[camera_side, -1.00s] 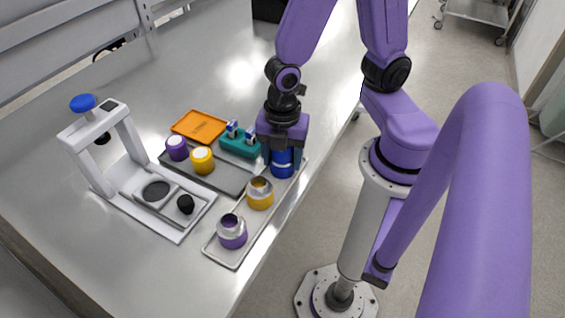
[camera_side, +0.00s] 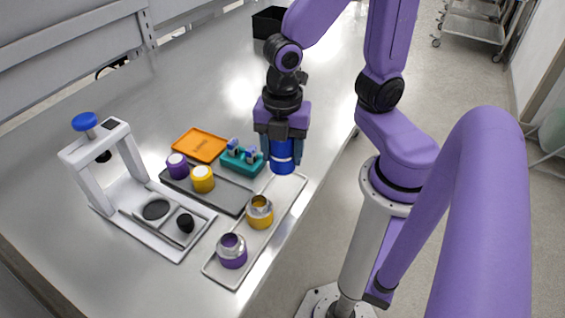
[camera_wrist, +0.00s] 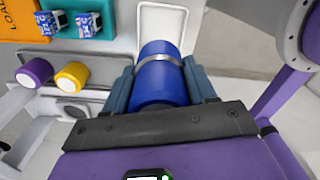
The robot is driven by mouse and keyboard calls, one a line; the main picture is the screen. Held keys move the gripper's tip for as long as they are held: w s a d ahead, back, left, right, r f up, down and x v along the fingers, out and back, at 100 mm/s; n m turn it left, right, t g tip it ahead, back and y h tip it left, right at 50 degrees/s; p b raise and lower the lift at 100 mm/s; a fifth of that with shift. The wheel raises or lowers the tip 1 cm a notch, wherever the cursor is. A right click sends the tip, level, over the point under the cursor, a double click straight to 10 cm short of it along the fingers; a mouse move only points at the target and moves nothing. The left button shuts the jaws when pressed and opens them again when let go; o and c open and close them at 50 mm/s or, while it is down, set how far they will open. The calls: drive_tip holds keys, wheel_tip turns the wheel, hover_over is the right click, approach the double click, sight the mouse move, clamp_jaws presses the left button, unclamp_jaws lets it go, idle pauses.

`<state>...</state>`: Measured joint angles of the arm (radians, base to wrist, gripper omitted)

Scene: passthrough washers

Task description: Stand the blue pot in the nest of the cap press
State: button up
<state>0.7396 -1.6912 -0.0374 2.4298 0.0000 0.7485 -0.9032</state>
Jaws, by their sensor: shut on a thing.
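The blue pot (camera_side: 281,153) is held upright between the fingers of my gripper (camera_side: 281,150), a little above the far end of the light tray. In the wrist view the blue pot (camera_wrist: 160,80) sits between both fingers, with a silvery band around it. The cap press (camera_side: 120,165) stands at the left, a white frame with a blue knob (camera_side: 84,121) on top. Its base has a round dark nest (camera_side: 156,209) that looks empty, and a black round piece (camera_side: 185,223) beside it.
The light tray (camera_side: 222,272) holds a yellow pot (camera_side: 260,211) and a purple pot (camera_side: 232,251). A dark grey tray (camera_side: 228,203) carries purple (camera_side: 177,166) and yellow (camera_side: 202,179) caps. A teal holder (camera_side: 242,161) and an orange tray (camera_side: 199,145) lie behind.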

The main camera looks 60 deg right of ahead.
wheel_tip(320, 180, up, 2)
drive_tip(key=shift+r, duration=0.1)
drive_tip(key=shift+w+a+r, duration=0.1)
drive_tip(key=shift+a+r, duration=0.05)
drive_tip(key=shift+r, duration=0.1)
drive_tip(key=w+a+r, duration=0.1)
drive_tip(key=w+a, duration=1.8)
drive_tip(key=shift+w+d+f, duration=0.1)
drive_tip(key=shift+f, duration=1)
drive_tip(key=shift+w+d+f, duration=0.1)
drive_tip(key=shift+f, duration=1)
drive_tip(key=shift+f, duration=0.35)
drive_tip(key=shift+f, duration=0.65)
drive_tip(key=shift+f, duration=0.75)
drive_tip(key=shift+f, duration=0.4)
